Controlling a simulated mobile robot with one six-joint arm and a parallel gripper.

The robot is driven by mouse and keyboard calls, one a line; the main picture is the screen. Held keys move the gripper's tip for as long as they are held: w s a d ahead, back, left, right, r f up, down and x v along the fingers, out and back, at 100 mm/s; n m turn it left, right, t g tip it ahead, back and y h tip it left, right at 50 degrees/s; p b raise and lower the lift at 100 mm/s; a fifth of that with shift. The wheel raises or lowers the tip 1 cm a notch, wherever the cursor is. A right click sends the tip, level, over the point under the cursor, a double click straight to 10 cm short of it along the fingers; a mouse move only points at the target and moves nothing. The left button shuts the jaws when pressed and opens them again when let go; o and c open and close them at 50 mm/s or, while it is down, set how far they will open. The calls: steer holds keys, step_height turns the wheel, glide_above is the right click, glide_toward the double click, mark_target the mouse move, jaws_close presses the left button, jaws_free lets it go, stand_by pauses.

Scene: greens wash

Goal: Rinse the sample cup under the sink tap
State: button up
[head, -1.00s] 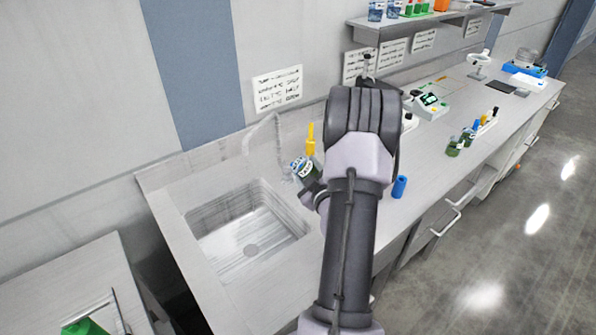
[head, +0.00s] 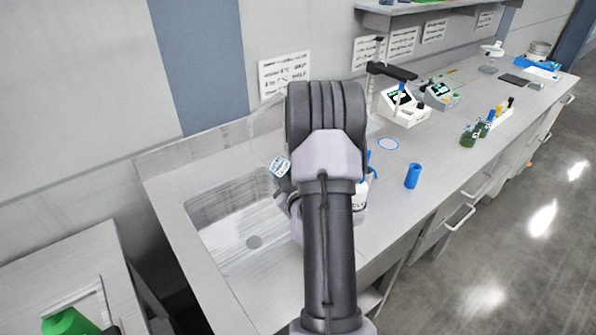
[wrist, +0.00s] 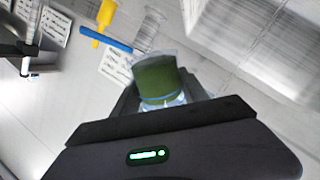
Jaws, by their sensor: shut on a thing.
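The sample cup (wrist: 157,78), with dark green contents and a clear rim, sits between the fingers of my gripper (wrist: 162,95) in the wrist view. My gripper is shut on it. In the head view my arm hides most of the gripper (head: 286,186); a small part of the cup (head: 280,166) with a white label shows at the arm's left side. It is above the right side of the sink (head: 225,245), whose basin looks empty. I cannot make out the tap clearly; my arm may hide it.
A blue cylinder (head: 413,176) stands on the counter right of my arm. A white bottle (head: 360,203) is partly hidden behind the arm. Instruments (head: 403,108) and several green bottles (head: 469,136) stand farther right. A yellow object (wrist: 105,16) and blue bar (wrist: 104,39) show in the wrist view.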

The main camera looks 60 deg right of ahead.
steer(key=w+a+f, duration=0.2)
steer(key=w+a, duration=0.2)
steer(key=shift+w+a, duration=0.2)
steer(key=shift+w, duration=0.2)
stand_by(1.8)
steer(key=s+d+r+p, duration=0.1)
steer(key=s+r+p, duration=0.1)
steer(key=s, duration=0.8)
steer(key=shift+d+r, duration=0.25)
steer(key=shift+r, duration=0.3)
